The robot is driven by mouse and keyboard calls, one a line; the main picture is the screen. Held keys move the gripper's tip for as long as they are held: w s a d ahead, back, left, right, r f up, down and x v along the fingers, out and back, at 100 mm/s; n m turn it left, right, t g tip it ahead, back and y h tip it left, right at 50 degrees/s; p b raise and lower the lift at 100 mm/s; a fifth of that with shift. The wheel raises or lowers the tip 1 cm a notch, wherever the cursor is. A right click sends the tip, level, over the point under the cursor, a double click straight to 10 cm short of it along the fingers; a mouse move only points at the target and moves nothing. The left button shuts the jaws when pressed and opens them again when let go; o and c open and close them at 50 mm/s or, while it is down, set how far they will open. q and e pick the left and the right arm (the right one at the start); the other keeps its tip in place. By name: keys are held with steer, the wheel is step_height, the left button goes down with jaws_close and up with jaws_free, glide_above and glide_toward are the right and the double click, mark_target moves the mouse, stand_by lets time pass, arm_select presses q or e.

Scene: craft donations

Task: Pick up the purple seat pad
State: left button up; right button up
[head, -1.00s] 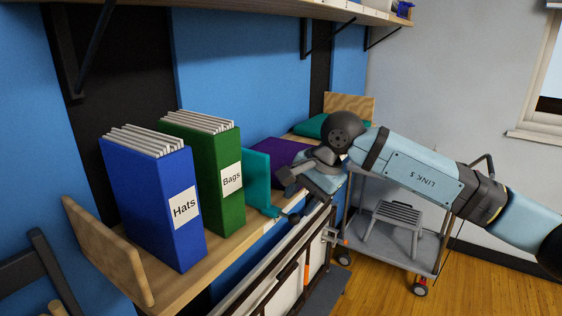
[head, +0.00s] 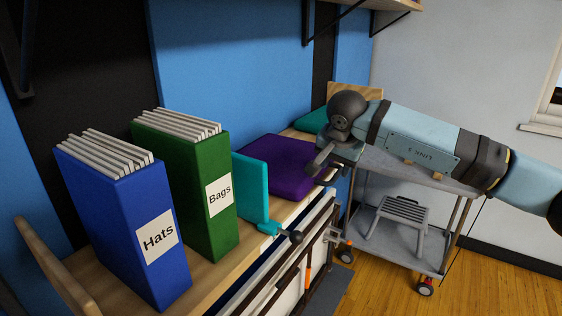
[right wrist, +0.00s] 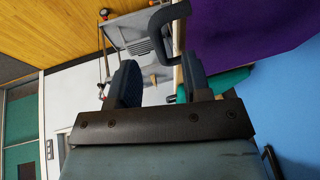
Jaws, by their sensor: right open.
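The purple seat pad (head: 270,166) lies on the wooden shelf, just beyond the teal bookend. It also fills the upper right of the right wrist view (right wrist: 245,25). My right gripper (head: 322,164) is at the pad's right side, near its edge, and hides part of it in the head view. In the right wrist view my right gripper (right wrist: 160,82) shows its two dark fingers apart, with no pad between them. I cannot tell how high the gripper is relative to the pad. My left gripper is not in view.
A blue Hats binder (head: 120,220) and a green Bags binder (head: 190,190) stand left of the teal bookend (head: 252,188). A teal pad (head: 312,121) lies beyond the purple one. A grey cart (head: 400,255) with a stool stands at right.

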mark_target(335, 177)
steer(key=p+x, duration=0.1)
steer(key=x, duration=0.4)
steer(key=shift+d+f, duration=0.1)
steer(key=shift+f, duration=0.05)
jaws_close()
